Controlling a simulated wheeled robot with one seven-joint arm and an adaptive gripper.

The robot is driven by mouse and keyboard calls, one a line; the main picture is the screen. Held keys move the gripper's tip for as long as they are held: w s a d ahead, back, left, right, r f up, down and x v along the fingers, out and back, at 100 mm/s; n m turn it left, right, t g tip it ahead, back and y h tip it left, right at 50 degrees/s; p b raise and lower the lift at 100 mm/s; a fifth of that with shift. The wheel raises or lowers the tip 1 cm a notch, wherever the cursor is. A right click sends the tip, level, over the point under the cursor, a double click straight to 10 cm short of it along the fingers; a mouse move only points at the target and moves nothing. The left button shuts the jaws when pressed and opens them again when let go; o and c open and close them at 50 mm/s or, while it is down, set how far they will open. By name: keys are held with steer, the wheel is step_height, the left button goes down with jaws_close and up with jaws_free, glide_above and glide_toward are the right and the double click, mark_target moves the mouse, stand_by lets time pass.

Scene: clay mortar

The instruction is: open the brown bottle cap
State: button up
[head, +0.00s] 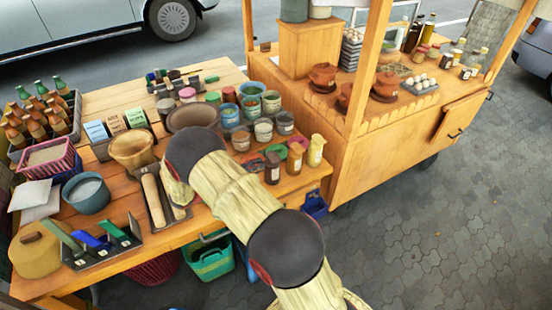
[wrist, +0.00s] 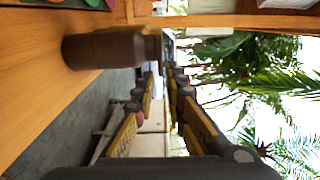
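A brown bottle (wrist: 103,48) shows in the upper left of the wrist view, where the picture is turned on its side. It stands upright on the wooden table, with its narrower cap end (wrist: 153,47) toward the right of the picture. A dark brown bottle (head: 272,169) near the table's right end in the head view looks like the same one. My gripper (wrist: 161,80) is open, with its two yellow-and-dark fingers apart and nothing between them. The bottle lies off to one side of the fingers, apart from them.
Several cups and jars (head: 252,107) crowd behind. A wooden cart (head: 385,150) stands at right.

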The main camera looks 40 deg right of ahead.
mark_target(276, 161)
steer(key=shift+b+x, duration=0.7)
steer(key=shift+x, duration=3.15)
steer(key=shift+s, duration=0.25)
jaws_close()
